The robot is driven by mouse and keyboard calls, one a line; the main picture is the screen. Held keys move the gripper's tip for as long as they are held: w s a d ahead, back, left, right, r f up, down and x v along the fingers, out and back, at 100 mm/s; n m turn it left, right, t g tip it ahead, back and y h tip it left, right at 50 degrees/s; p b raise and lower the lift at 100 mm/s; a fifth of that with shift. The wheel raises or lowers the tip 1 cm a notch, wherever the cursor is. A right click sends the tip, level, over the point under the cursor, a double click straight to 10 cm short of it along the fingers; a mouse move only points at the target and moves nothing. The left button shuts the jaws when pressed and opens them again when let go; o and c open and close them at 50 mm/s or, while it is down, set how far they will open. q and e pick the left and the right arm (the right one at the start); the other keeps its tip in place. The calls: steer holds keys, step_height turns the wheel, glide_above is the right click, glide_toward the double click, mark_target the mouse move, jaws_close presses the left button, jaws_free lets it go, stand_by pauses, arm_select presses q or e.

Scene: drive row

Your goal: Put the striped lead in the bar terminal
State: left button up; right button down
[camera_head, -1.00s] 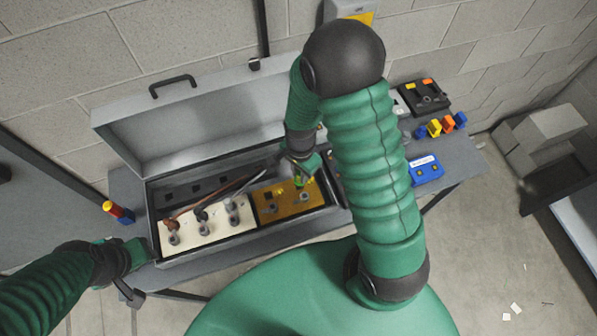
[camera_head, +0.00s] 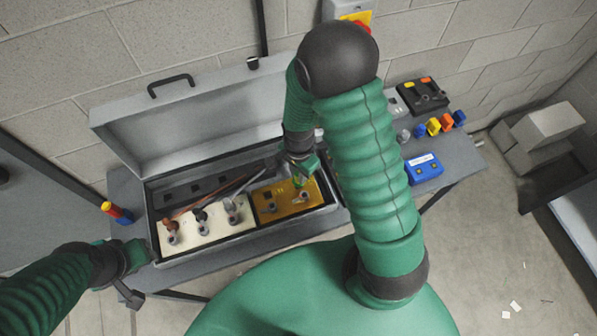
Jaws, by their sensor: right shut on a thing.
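An open grey box (camera_head: 185,258) on the table holds a white panel (camera_head: 186,243) and a brass-yellow panel (camera_head: 287,208). The yellow panel carries small grey terminals; I cannot tell which is the bar terminal. My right gripper (camera_head: 299,178) is over the back of the yellow panel, shut on the striped lead (camera_head: 298,183), a small green-yellow piece mostly hidden by the gripper. I cannot tell whether the lead touches a terminal. My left gripper (camera_head: 131,296) is at the table's front left edge, away from the box; its jaws are unclear.
Brown, black and grey leads end at posts on the white panel. The raised lid (camera_head: 190,115) stands behind the box. A red, blue and yellow item (camera_head: 118,212) is at left. A blue box (camera_head: 424,168) and coloured blocks (camera_head: 440,124) are at right. My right arm hides the table's middle.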

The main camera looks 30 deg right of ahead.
steer(key=shift+f+b, duration=0.85)
steer(key=shift+f, duration=0.45)
steer(key=c, duration=1.2)
jaws_free()
step_height(320, 180, up, 17)
steer(key=shift+w+f, duration=0.1)
steer(key=s+a+f+n+t+b, duration=0.1)
steer(key=f+n, duration=0.1)
steer(key=n, duration=0.3)
steer(key=s+a+f+n+b, duration=0.2)
steer(key=f+n, duration=0.1)
steer(key=n, duration=0.2)
steer(key=s+a+f+n+t+b, duration=0.1)
steer(key=f+n+b, duration=0.1)
steer(key=n, duration=0.3)
steer(key=shift+s+a+f+t, duration=0.2)
steer(key=shift+s+a+t, duration=0.1)
steer(key=shift+a, duration=0.05)
